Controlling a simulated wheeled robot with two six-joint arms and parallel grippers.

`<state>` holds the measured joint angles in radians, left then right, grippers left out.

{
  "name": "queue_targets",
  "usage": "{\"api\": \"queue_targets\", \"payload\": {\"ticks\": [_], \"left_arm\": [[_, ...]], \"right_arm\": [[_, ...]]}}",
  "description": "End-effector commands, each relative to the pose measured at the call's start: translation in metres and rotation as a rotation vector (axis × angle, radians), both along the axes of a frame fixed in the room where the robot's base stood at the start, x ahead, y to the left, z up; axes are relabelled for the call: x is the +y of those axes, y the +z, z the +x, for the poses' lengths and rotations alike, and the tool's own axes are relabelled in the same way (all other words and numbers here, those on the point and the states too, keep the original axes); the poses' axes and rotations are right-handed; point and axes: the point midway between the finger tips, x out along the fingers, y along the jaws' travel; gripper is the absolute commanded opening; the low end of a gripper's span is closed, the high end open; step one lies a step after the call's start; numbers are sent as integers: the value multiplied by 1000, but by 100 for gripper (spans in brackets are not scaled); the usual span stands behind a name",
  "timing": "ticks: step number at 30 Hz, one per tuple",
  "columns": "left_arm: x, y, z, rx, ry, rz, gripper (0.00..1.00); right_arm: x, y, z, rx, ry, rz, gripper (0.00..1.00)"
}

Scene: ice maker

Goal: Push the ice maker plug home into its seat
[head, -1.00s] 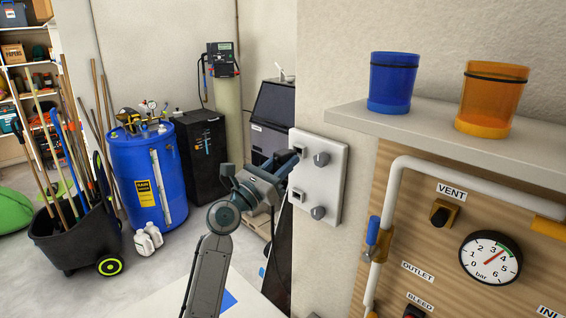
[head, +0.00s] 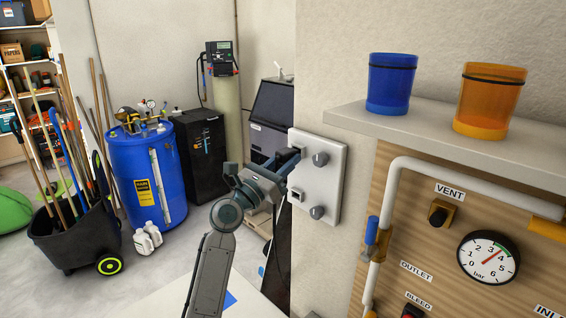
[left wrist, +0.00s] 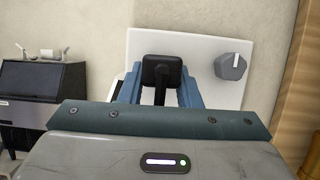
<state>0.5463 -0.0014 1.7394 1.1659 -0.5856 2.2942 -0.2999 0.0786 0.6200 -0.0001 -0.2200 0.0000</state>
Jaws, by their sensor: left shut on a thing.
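My left gripper (head: 290,160) is shut on the black plug (left wrist: 162,71). In the left wrist view the plug sits between the blue fingers (left wrist: 184,92), with its dark cord running back toward the palm. The white wall plate (head: 330,160) carries a socket and a grey knob above, and a second socket (head: 296,194) and knob below. The fingertips are at the upper socket, by the plate's left edge. The plug and fingers hide that socket, so I cannot tell how deep the plug sits. My right gripper is not in view.
A dark ice maker (head: 272,103) stands behind, left of the wall edge. A shelf (head: 420,121) with a blue cup (head: 391,84) and an orange cup (head: 489,100) juts out right of the plate. A gauge panel is below it.

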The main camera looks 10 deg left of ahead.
Motion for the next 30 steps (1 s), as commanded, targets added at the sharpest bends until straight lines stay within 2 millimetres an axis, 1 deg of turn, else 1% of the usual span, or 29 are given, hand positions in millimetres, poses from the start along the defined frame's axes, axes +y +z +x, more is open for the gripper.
{"api": "queue_targets", "payload": {"ticks": [16,17,18,20,21,30], "left_arm": [[-8,1,11,0,0,-1,0],[-8,1,12,-1,0,-1,32],[-8,1,11,-2,0,-1,40],[-8,2,11,-2,-1,-1,52],[-8,2,11,-1,-1,-2,56],[-7,-1,10,0,0,0,56]], "right_arm": [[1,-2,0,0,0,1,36],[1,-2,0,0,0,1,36],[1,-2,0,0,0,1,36],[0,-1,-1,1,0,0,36],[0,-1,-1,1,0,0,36],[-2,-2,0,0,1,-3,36]]}}
